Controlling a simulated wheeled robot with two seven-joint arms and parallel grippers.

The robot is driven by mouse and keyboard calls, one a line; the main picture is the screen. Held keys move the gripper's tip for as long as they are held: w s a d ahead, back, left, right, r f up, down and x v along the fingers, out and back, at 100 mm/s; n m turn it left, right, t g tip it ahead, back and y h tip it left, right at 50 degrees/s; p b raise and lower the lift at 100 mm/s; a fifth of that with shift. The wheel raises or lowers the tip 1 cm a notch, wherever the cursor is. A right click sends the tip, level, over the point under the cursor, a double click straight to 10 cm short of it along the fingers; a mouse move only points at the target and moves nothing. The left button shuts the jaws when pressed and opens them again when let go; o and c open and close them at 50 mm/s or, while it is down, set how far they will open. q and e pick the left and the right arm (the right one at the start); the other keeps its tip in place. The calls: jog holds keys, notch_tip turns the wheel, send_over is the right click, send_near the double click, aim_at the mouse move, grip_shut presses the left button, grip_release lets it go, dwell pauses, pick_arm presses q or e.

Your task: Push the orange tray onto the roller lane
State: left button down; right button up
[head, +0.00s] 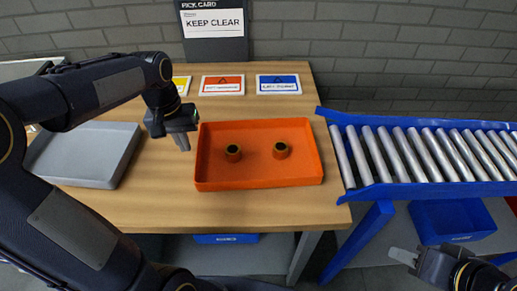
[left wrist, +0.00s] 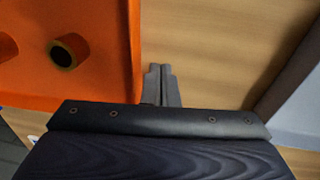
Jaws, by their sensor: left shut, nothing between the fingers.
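The orange tray (head: 258,183) lies on the wooden table with two dark-topped orange cylindrical parts (head: 281,150) standing in it. The roller lane (head: 420,155), with silver rollers and blue rails, begins just right of the table, a short gap from the tray. My left gripper (head: 183,143) is shut and empty, pointing down just left of the tray's left wall. In the left wrist view its fingertips (left wrist: 160,72) are together beside the wall of the orange tray (left wrist: 110,60); I cannot tell if they touch it. My right gripper (head: 403,257) is low at the bottom right, its fingers partly seen.
A grey tray (head: 85,152) sits on the table's left side. Several label cards, one blue (head: 278,84), lie along the back edge. A keep-clear sign (head: 213,24) stands behind the table. A blue bin (head: 450,218) is below the lane. The table between orange tray and lane is clear.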

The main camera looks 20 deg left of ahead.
aim_at(286, 147)
pick_arm(q)
jog(key=w+d, duration=0.2)
jog(key=d, duration=0.4)
jog(key=w+d+p, duration=0.1)
jog(key=d, duration=0.4)
jog(key=w+d+p, duration=0.1)
jog(key=w+d, duration=0.1)
jog(key=d, duration=0.4)
jog(key=shift+w+d+f, duration=0.3)
jog(key=shift+d+f, duration=0.05)
jog(key=shift+f, duration=0.05)
jog(key=shift+w+d+f+p, duration=0.1)
jog(key=shift+w+d+p, duration=0.35)
jog(key=shift+d, duration=1.35)
jog(key=shift+w+d+f+p, duration=0.15)
jog(key=shift+w+d, duration=0.55)
jog(key=shift+d, duration=1.05)
jog(key=shift+w+d+p, duration=0.3)
jog(key=shift+w+d, duration=0.25)
jog(key=shift+d, duration=1.25)
jog(key=shift+s+a, duration=0.25)
jog(key=shift+a, duration=0.5)
jog(key=shift+s+a, duration=0.2)
jog(key=shift+a, duration=0.5)
jog(key=shift+s+a, duration=0.25)
jog(key=shift+a, duration=0.5)
notch_tip(286, 147, up, 14)
jog(key=p, duration=1.1)
